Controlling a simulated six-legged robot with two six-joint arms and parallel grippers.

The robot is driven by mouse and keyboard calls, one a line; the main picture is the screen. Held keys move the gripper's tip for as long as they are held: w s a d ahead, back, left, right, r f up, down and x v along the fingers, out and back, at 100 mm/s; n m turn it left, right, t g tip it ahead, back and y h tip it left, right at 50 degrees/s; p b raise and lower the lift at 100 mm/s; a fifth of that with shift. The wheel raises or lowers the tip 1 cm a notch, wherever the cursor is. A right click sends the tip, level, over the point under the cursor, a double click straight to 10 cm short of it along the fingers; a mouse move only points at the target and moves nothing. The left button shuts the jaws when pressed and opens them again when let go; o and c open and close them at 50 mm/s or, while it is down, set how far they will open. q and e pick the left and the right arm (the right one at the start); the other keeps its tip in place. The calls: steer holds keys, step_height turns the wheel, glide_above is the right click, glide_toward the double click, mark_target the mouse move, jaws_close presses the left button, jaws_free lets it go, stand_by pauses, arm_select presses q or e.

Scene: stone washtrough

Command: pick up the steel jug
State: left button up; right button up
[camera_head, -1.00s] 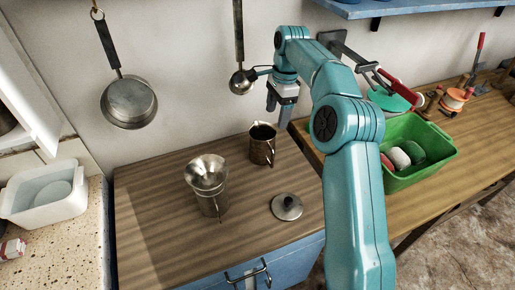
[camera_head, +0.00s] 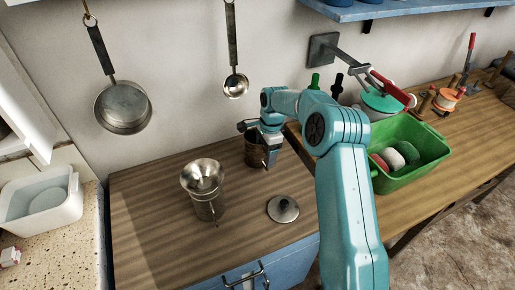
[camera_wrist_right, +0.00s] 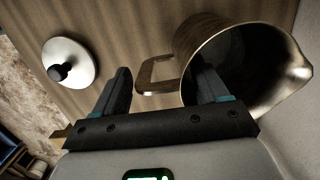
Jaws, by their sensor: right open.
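The steel jug (camera_head: 253,152) stands upright at the back right of the wooden counter, partly hidden by my right gripper (camera_head: 269,155). In the right wrist view the jug (camera_wrist_right: 190,42) shows its open mouth, with its handle (camera_wrist_right: 152,76) toward my right gripper (camera_wrist_right: 162,85). This gripper is open. The handle shows between its two fingers, and one finger overlaps the jug's mouth in the picture; I cannot tell whether it touches. My left gripper is not in view.
A steel funnel (camera_head: 202,176) sits on a metal vessel (camera_head: 209,209) left of the jug. A round lid (camera_head: 283,209) lies in front. A green tub (camera_head: 412,174) stands to the right. A ladle (camera_head: 235,86) and a pan (camera_head: 123,108) hang on the wall.

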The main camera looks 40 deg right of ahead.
steer(key=shift+s+f, duration=0.1)
steer(key=shift+f, duration=0.3)
steer(key=c, duration=0.6)
jaws_close()
steer(key=shift+r, duration=0.15)
